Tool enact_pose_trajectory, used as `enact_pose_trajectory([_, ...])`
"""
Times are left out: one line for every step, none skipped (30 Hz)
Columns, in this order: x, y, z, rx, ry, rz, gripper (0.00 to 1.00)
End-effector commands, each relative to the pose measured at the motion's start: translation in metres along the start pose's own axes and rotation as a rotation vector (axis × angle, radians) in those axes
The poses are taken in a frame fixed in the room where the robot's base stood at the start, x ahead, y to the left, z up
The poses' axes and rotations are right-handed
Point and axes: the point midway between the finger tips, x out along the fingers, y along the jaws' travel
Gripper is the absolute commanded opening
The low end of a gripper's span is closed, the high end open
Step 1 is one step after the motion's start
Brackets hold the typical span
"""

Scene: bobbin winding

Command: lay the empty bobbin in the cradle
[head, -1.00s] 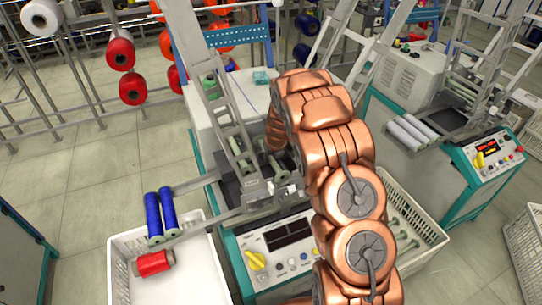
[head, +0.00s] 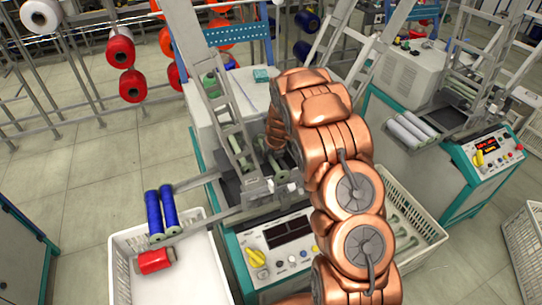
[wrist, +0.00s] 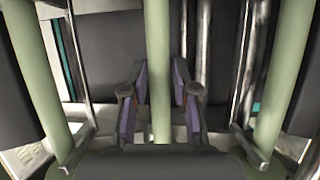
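In the wrist view a pale green bobbin (wrist: 158,70) with a bare shaft runs down the middle. The two purple-padded fingers of my gripper (wrist: 160,90) stand one on each side of it. The pads are close to the shaft at their far ends, and I cannot tell if they touch it. In the head view the gripper is mostly hidden behind my copper arm, over the winding machine's dark middle part. The cradle is not clearly visible there. Green bobbins (head: 240,150) sit in the machine's sloping ladder-like magazine.
Blue bobbins (head: 161,211) lie on rails over a white bin (head: 123,270), with a red one (head: 155,261) below. A crate (head: 421,217) of green bobbins stands right of my arm. More green bars flank the gripper closely in the wrist view. The control panel (head: 290,242) is in front.

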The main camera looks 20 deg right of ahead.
Motion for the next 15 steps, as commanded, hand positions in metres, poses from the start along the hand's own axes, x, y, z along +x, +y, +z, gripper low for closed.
enact_pose_trajectory([0.0, 0.0, 0.0, 0.0, 0.0, 0.0, 0.36])
enact_pose_trajectory([0.0, 0.0, 0.0, 0.0, 0.0, 0.0, 0.39])
enact_pose_trajectory([0.0, 0.0, 0.0, 0.0, 0.0, 0.0, 0.44])
enact_pose_trajectory([0.0, 0.0, 0.0, 0.0, 0.0, 0.0, 0.47])
enact_pose_trajectory([0.0, 0.0, 0.0, 0.0, 0.0, 0.0, 0.5])
enact_pose_trajectory([0.0, 0.0, 0.0, 0.0, 0.0, 0.0, 0.5])
enact_pose_trajectory([0.0, 0.0, 0.0, 0.0, 0.0, 0.0, 0.5])
enact_pose_trajectory([0.0, 0.0, 0.0, 0.0, 0.0, 0.0, 0.5])
enact_pose_trajectory([0.0, 0.0, 0.0, 0.0, 0.0, 0.0, 0.5])
enact_pose_trajectory([0.0, 0.0, 0.0, 0.0, 0.0, 0.0, 0.5])
enact_pose_trajectory([0.0001, 0.0, -0.0001, 0.0, 0.0, 0.0, 0.5])
enact_pose_trajectory([0.0001, 0.0, -0.0001, 0.0, 0.0, 0.0, 0.5])
enact_pose_trajectory([0.0, 0.0, -0.0001, 0.0, 0.0, 0.0, 0.5])
enact_pose_trajectory([-0.0001, 0.0, -0.0001, 0.0, 0.0, 0.0, 0.5])
enact_pose_trajectory([-0.0005, 0.0, 0.0, 0.0, 0.0, 0.0, 0.5])
